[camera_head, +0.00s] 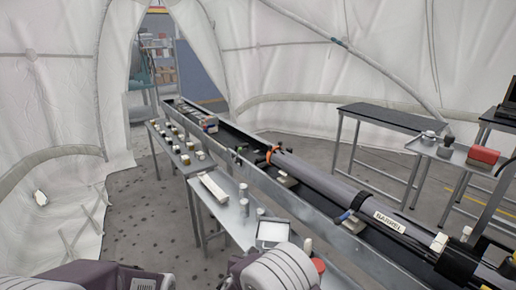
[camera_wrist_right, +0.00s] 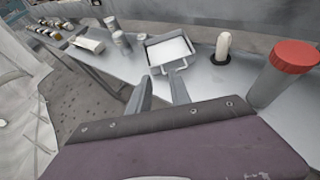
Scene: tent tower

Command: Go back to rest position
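My right gripper (camera_wrist_right: 160,85) shows in the right wrist view with its two fingers apart and nothing between them. Beyond the fingertips, a metal tray with a white surface (camera_wrist_right: 168,50) lies on the metal side table (camera_wrist_right: 215,80). The tray also shows in the head view (camera_head: 273,231). Parts of both my arms show along the bottom edge of the head view, the left at lower left and the right at bottom centre. Their fingers cannot be made out there, and my left gripper is out of view.
A red-capped container (camera_wrist_right: 285,75) and a white-topped cylinder (camera_wrist_right: 223,46) stand on the side table, right of the tray. A long barrel (camera_head: 320,178) lies in the trough beyond. Several small jars (camera_head: 186,159) stand farther back. Floor (camera_head: 140,215) at left is clear.

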